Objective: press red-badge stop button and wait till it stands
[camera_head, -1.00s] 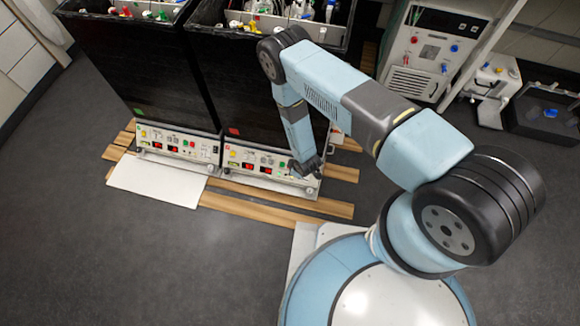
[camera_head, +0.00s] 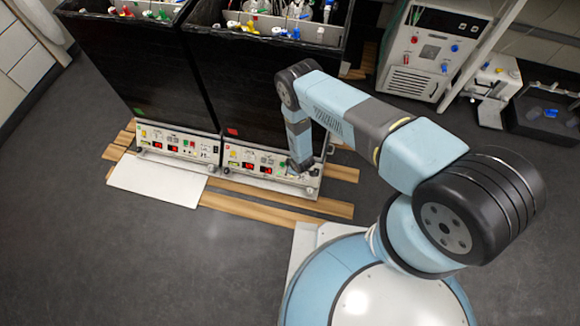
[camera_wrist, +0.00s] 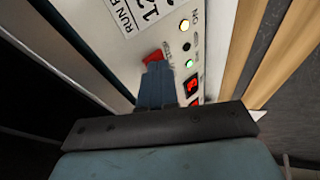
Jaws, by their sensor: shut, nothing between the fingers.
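The red-badge unit is the right one of two black shaker bioreactors (camera_head: 262,90), with a red badge (camera_head: 232,132) low on its front. Its white control panel (camera_head: 236,157) is along the bottom. In the wrist view, a red button (camera_wrist: 152,57) shows on the panel just beyond my fingertips, partly covered by them. My gripper (camera_wrist: 157,70) is shut with nothing between its fingers. Its tips are at or very close to the red button; contact is hard to tell. In the head view my gripper (camera_head: 300,167) is at the panel's right part.
A yellow lamp (camera_wrist: 184,25) and a green lamp (camera_wrist: 189,63) glow beside the red button. The left unit has a green badge (camera_head: 138,112). A white plate (camera_head: 150,182) and wooden strips (camera_head: 260,208) lie on the floor in front. Open floor is at left.

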